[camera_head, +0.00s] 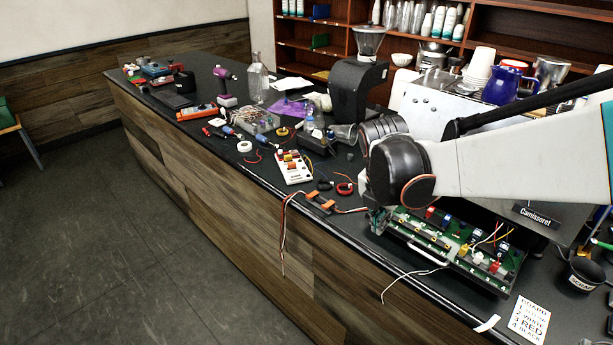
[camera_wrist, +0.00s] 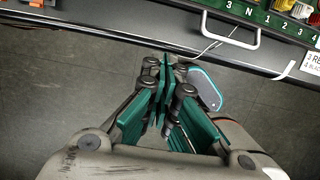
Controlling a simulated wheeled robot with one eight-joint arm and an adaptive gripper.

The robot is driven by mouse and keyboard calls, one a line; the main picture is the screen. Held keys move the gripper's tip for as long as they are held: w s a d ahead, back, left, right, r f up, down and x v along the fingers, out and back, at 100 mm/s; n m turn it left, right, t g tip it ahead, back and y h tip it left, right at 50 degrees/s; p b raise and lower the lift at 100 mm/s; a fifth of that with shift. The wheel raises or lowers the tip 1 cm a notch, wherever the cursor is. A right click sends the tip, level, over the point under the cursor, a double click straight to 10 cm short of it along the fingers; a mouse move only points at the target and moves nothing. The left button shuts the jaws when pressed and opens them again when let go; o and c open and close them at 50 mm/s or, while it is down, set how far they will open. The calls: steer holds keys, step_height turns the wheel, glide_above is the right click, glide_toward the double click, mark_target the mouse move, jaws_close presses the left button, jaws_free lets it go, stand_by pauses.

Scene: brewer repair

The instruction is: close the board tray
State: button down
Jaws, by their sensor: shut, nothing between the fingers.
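My gripper (camera_head: 378,220) is by the left end of the tray in the head view, partly hidden by my arm. In the wrist view its green fingers (camera_wrist: 165,80) are together and empty, below the handle in the picture and apart from it, with the floor behind them.
The brewer (camera_head: 440,110) stands behind my arm. A card with printed text (camera_head: 528,319) and a dark cup (camera_head: 582,272) are to the right of the tray. Loose wires (camera_head: 402,280) hang at the counter's edge. The floor in front is clear.

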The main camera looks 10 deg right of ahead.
mark_target(412, 211)
steer(key=b+x, duration=0.3)
steer(key=x, duration=0.6)
steer(key=shift+w+f, duration=0.15)
steer(key=shift+f, duration=0.05)
steer(key=shift+w+d+f+b, duration=0.1)
steer(key=shift+w+d+b, duration=0.35)
steer(key=shift+d, duration=0.15)
steer(key=shift+w+d+f+b, duration=0.1)
steer(key=shift+w+d+b, duration=0.2)
steer(key=shift+w+d, duration=0.25)
steer(key=shift+w+d+r, duration=0.1)
steer(key=shift+w+d, duration=0.15)
steer(key=shift+d, duration=0.25)
steer(key=shift+w+d, duration=0.25)
steer(key=shift+d, duration=0.15)
steer(key=w+d, duration=0.2)
steer(key=d, duration=0.1)
steer(key=w+d, duration=0.5)
steer(key=d, duration=0.2)
steer(key=shift+w, duration=0.4)
steer(key=shift+a, duration=0.1)
steer(key=shift+s+a, duration=0.1)
